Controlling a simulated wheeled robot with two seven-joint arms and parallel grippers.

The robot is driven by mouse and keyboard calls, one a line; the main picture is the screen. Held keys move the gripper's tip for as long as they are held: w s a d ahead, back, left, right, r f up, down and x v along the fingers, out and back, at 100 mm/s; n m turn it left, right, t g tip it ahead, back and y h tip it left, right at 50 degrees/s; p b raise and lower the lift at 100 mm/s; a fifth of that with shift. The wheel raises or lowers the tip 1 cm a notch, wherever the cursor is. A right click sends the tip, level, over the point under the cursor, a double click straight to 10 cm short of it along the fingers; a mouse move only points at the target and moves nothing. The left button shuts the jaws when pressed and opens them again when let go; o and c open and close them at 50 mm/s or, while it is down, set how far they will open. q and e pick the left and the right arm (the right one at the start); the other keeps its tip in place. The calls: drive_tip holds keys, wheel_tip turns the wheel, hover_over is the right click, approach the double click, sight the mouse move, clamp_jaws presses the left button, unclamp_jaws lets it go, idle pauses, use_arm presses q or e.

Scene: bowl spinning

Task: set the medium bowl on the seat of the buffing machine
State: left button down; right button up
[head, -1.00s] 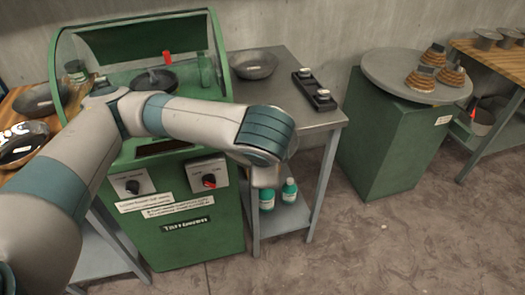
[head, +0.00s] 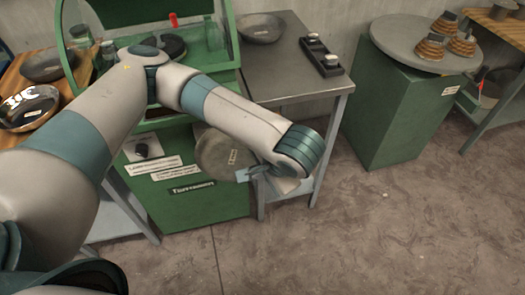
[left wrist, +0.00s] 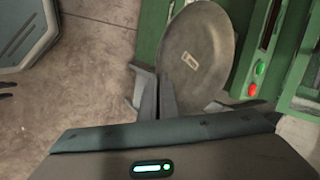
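A grey metal bowl (head: 214,150) with a small pale label hangs tilted in front of the green buffing machine (head: 215,207). The label is too small to read. My left gripper (head: 243,174) is at the bowl's rim, shut on it. In the left wrist view the fingers (left wrist: 155,96) meet the rim of the bowl (left wrist: 205,35), whose labelled face shows. The machine's dark round seat (head: 172,47) is inside the open hood, above and behind the bowl, partly covered by my arm. My right gripper is not in view.
A metal side table (head: 285,75) right of the machine holds another bowl (head: 260,27) and a black switch box (head: 320,55). Two more bowls (head: 30,107) rest on the wooden table at left. A green cabinet (head: 385,120) stands further right. Floor in front is clear.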

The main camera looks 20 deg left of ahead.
use_arm(q)
drive_tip(key=s+a+f+n+g+y, duration=0.1)
drive_tip(key=s+a+f+n+g, duration=0.2)
drive_tip(key=s+a+f+n, duration=0.1)
wheel_tip(320, 180, down, 3)
drive_tip(key=s+n, duration=0.1)
drive_tip(key=n, duration=0.1)
drive_tip(key=shift+a+r+n+g, duration=0.15)
drive_tip(key=shift+n+g, duration=0.15)
drive_tip(key=shift+n, duration=0.1)
drive_tip(key=shift+s+a, duration=0.1)
